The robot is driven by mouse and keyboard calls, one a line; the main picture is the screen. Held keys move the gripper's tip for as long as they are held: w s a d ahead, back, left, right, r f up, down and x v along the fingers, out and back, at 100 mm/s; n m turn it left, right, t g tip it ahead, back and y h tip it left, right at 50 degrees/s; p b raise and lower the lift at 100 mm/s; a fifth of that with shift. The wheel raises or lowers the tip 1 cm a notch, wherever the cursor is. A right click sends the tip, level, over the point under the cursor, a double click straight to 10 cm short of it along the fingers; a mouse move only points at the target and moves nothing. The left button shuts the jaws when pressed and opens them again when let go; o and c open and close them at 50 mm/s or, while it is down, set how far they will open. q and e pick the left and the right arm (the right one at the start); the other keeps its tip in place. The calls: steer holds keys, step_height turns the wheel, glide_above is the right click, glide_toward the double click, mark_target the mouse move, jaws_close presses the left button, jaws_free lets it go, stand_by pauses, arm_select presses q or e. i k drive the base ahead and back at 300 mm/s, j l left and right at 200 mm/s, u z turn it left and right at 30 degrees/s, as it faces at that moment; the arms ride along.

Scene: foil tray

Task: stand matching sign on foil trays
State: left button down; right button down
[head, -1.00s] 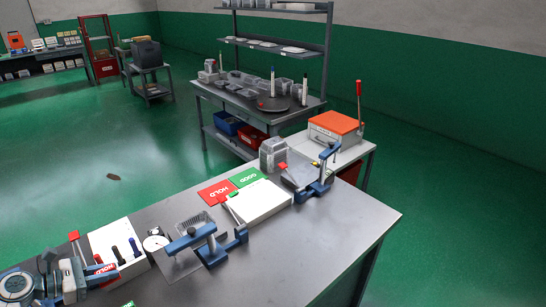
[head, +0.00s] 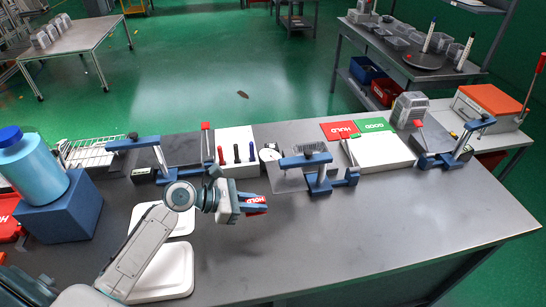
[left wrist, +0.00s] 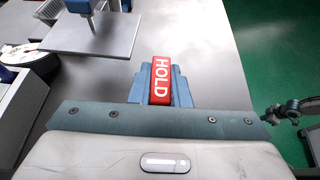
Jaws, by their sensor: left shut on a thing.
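My left gripper (head: 250,205) is shut on a small red sign (head: 257,200) with HOLD in white. It holds the sign in front of the marker box; in the left wrist view the sign (left wrist: 161,80) lies between blue fingers. A grey stack that looks like foil trays (head: 409,108) stands at the back right of the bench by a blue clamp stand. Two flat cards, red HOLD (head: 338,131) and green GOOD (head: 374,125), lie at the bench's back. I cannot tell whether the meshed grey piece (head: 305,160) is a foil tray.
A white box (head: 380,153) and a blue clamp stand (head: 318,180) stand at mid-bench. The marker box (head: 236,168) is behind my gripper. White trays (head: 165,272), a blue bottle (head: 35,165) and a wire rack (head: 95,151) are at left. The front right bench is bare.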

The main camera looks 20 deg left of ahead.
mark_target(415, 94)
steer(key=l+u, duration=0.1)
steer(key=l, duration=0.75)
steer(key=i+l, duration=0.1)
steer(key=l, duration=0.8)
steer(key=i+l+u, duration=0.1)
steer(key=l, duration=0.35)
steer(key=i+l, duration=0.15)
steer(key=l, duration=0.3)
steer(key=i+l+u, duration=0.15)
steer(key=l, duration=0.3)
steer(key=i+l+u, duration=0.1)
steer(key=l, duration=0.35)
steer(key=i+l, duration=0.1)
steer(key=l, duration=0.35)
steer(key=u, duration=0.05)
